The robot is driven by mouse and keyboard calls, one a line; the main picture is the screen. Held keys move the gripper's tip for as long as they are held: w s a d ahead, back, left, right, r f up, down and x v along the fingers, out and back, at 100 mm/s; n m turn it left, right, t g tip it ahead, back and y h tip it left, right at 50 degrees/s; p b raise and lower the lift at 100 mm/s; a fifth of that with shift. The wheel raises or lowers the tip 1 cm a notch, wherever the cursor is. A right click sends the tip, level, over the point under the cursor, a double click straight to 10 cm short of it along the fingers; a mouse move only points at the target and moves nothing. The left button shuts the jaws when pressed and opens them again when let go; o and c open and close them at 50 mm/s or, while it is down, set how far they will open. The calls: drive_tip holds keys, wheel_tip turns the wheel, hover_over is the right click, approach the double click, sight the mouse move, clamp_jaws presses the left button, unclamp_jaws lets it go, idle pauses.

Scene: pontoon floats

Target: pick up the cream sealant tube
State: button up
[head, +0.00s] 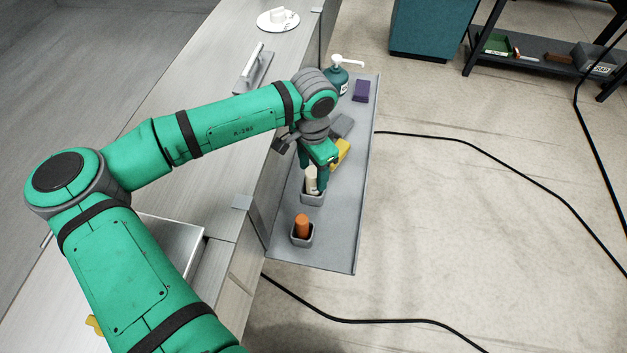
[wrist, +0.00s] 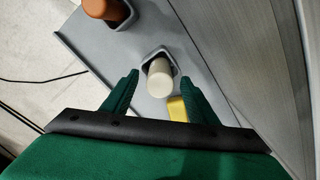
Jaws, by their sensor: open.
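The cream sealant tube (head: 311,180) stands upright in a small grey square holder (head: 313,200) on a grey shelf. In the wrist view the cream tube (wrist: 160,76) shows end-on, in its holder (wrist: 146,57). My gripper (head: 314,172) is above the shelf at the tube, pointing down, and partly covers it in the head view. In the wrist view my gripper (wrist: 158,90) is open, one finger to each side of the tube. A gap shows between the tube and each finger; I cannot tell how deep the fingertips reach along it.
An orange tube (head: 302,226) stands in a similar holder nearer the shelf's front end. A yellow object (head: 341,152) lies close behind my gripper. A teal pump bottle (head: 337,80) and a purple block (head: 361,91) sit at the far end. A bench wall borders the shelf's left side.

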drive_tip(key=shift+f, duration=0.25)
drive_tip(key=c, duration=1.1)
drive_tip(key=shift+c, duration=0.2)
